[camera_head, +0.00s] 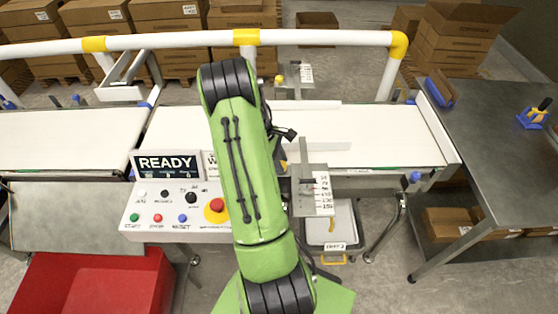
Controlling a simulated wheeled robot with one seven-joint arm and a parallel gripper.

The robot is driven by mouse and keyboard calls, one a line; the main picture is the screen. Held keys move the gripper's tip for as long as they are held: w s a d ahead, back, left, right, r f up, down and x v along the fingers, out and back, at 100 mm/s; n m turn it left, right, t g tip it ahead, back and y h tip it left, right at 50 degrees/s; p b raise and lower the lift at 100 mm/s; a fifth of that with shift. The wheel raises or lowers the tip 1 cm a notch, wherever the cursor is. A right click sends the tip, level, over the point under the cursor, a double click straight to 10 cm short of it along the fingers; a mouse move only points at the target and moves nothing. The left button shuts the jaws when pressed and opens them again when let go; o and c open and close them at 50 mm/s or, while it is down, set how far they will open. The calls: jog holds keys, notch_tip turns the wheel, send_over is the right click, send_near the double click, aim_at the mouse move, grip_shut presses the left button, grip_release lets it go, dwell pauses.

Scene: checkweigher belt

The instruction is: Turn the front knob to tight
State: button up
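The front guide bracket (312,190) is a grey metal plate at the near edge of the belt, just right of my green arm. A white scale with numbers (323,190) runs down its right side. A small yellow part (283,165) shows at its left, partly behind my arm. I cannot make out the front knob or its setting. My arm covers the area left of the bracket. A small black part sticks out right of my wrist, but my gripper's fingers are hidden.
A similar back bracket (294,76) stands across the white belt (380,150). A control panel (175,208) with a READY display (166,165) is left of my arm. A white rail (330,37) runs behind. A grey table (490,130) is right, a red bin (90,285) front left.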

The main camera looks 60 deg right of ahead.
jog(key=shift+c, duration=1.2)
jog(key=shift+m, duration=0.3)
jog(key=m+y, duration=0.2)
jog(key=m, duration=0.2)
jog(key=shift+d, duration=0.2)
jog(key=m+y, duration=0.1)
jog(key=m, duration=0.3)
jog(key=shift+d+t, duration=0.15)
jog(key=shift+t, duration=0.15)
jog(key=m+t+y+b, duration=0.1)
jog(key=m, duration=0.2)
jog(key=shift+s+m, duration=0.15)
jog(key=shift+m, duration=0.25)
jog(key=m+t, duration=0.1)
jog(key=m, duration=0.2)
jog(key=m+t+y, duration=0.1)
jog(key=m, duration=0.2)
jog(key=shift+s+d, duration=0.1)
jog(key=shift+s, duration=0.1)
jog(key=m+t+p, duration=0.1)
jog(key=m+t, duration=0.1)
jog(key=m, duration=0.3)
jog(key=shift+s+m, duration=0.15)
jog(key=shift+m, duration=0.15)
